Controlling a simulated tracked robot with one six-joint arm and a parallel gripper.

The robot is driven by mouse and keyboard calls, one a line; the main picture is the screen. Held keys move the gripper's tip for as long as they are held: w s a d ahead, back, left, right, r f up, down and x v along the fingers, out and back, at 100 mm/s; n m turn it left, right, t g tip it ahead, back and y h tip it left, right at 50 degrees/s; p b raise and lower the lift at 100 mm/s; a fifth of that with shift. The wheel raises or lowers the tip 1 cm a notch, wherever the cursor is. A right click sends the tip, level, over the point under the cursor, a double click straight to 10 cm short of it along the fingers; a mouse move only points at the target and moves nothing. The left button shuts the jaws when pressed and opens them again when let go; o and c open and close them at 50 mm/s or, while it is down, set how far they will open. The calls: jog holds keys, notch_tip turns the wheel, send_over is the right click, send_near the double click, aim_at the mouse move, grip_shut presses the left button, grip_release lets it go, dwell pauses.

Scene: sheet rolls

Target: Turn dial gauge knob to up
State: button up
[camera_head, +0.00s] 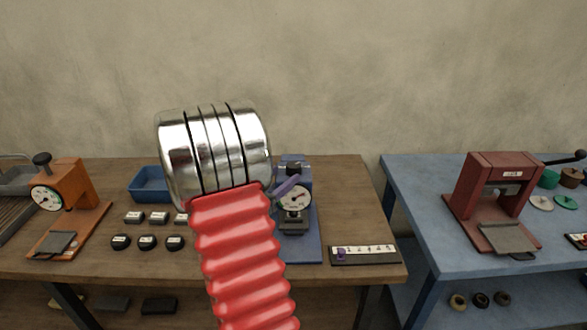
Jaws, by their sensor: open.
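A blue-framed dial gauge (296,197) stands on the wooden bench, just right of my arm. Its round white dial faces me, and a dark part (293,166) sits at its top. A tilted purple bar (286,187) shows at its left side; I cannot tell what it belongs to. A second dial gauge, orange (75,186), stands at the left with a black knob (42,159) on top and a white dial. My red ribbed arm and its silver rings cover the middle of the view. My gripper is hidden behind them.
A blue tray (149,184), several small white-topped blocks and black round pieces lie on the wooden bench. A labelled strip (365,255) lies at its right front. A red press (492,190) stands on a separate blue table (415,187); a gap divides the tables.

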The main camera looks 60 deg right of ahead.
aim_at(288, 171)
jog(key=d, duration=0.4)
jog(key=s+d, duration=0.1)
jog(key=d, duration=0.1)
jog(key=shift+c, duration=0.3)
jog(key=c, duration=0.9)
jog(key=shift+d, duration=0.1)
jog(key=shift+c, duration=0.4)
